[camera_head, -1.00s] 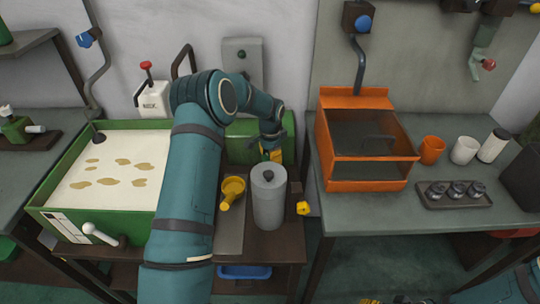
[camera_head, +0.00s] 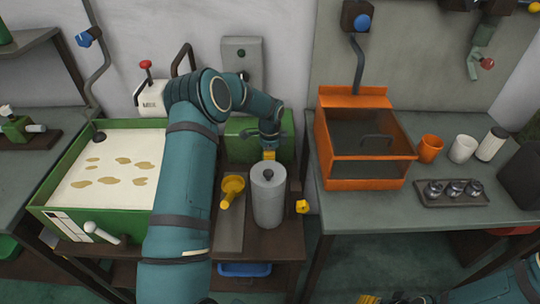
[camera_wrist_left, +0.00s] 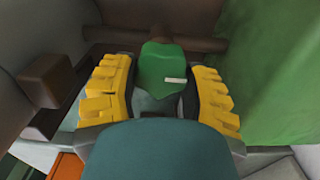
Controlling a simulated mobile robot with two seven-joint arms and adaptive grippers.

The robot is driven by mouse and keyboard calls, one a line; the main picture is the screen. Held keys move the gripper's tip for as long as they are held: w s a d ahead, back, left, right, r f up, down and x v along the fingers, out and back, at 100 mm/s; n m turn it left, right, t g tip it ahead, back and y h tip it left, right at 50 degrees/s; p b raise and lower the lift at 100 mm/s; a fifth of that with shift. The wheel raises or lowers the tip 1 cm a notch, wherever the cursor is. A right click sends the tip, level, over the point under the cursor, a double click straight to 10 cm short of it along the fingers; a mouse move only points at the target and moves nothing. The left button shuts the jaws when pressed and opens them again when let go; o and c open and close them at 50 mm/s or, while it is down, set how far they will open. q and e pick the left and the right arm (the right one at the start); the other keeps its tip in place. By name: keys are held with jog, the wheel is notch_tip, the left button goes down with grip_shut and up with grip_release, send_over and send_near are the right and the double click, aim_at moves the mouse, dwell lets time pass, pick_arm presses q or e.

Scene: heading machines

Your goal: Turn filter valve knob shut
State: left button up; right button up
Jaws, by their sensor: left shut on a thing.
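A green knob (camera_wrist_left: 162,68) with a short white mark sits between the two yellow fingers of my left gripper in the left wrist view. My left gripper (camera_wrist_left: 158,88) is shut on it, with a finger on each side. In the head view my left gripper (camera_head: 268,155) points down beside the green tank (camera_head: 240,137), behind the grey cylinder (camera_head: 268,204). The knob is hidden there by the gripper and cylinder. Only a yellow bit of my right gripper (camera_head: 368,299) shows at the bottom edge, so its jaws cannot be judged.
The grey cylinder and a yellow funnel-like piece (camera_head: 231,186) stand close in front of the left gripper. A yellow knob (camera_head: 302,206) is at the stand's right edge. An orange open box (camera_head: 362,184) stands on the right table. A green-walled tray (camera_head: 50,190) is at left.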

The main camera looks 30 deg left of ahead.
dwell(0.3)
pick_arm(q)
jog(key=o, duration=1.3)
jog(key=shift+r, duration=0.1)
notch_tip(320, 180, up, 12)
jog(key=shift+f, duration=0.1)
